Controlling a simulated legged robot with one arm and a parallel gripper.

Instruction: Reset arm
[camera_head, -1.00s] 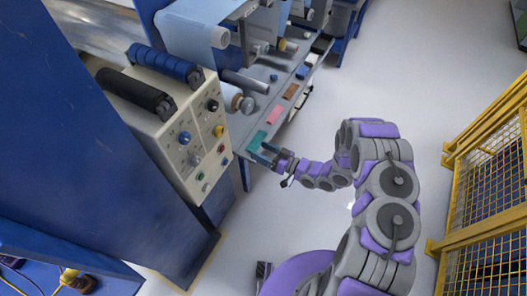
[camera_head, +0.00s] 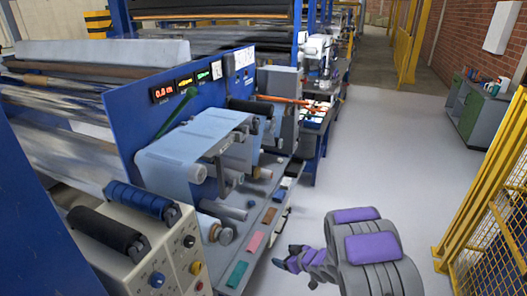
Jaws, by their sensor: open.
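My gripper (camera_head: 280,263) is low in the picture, small and partly end-on. It is open, with nothing seen between its fingers. It is just right of the machine's low grey shelf (camera_head: 262,225), apart from the teal block (camera_head: 237,273) at the shelf's near end. My purple and grey arm (camera_head: 372,262) rises at the lower right and hides part of the floor.
A pink block (camera_head: 254,245) and a brown block (camera_head: 269,216) lie farther along the shelf. A cream control box (camera_head: 130,262) with knobs stands at lower left. Yellow fencing (camera_head: 485,200) stands at right. The grey floor (camera_head: 400,140) between is clear.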

